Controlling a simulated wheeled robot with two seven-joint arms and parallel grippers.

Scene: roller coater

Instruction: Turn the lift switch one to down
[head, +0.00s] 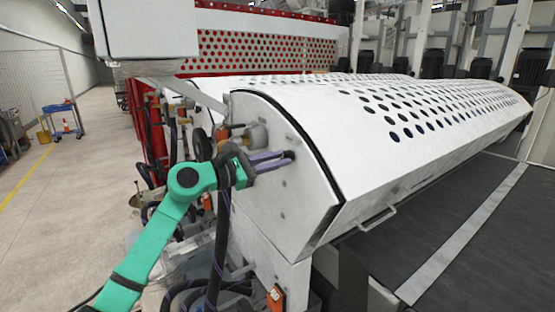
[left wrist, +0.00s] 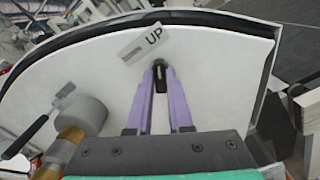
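The lift switch is a small dark knob (left wrist: 160,76) with a pale line on it, set in the white end panel of the roller coater (head: 285,190). A label plate reading "UP" (left wrist: 145,43) is just above it in the left wrist view. My left gripper (head: 290,156) reaches the panel from the left. Its two purple fingers lie on either side of the knob and appear closed against it, hiding part of it. In the left wrist view the fingertips (left wrist: 160,72) meet at the knob, with the pale line roughly upright. My right gripper is not in view.
A round grey gauge-like part with a brass fitting (left wrist: 85,117) sticks out left of the fingers. Hoses and cables (head: 190,240) hang beside the machine's end. The perforated white cover (head: 400,105) extends to the right. Open floor (head: 60,200) lies to the left.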

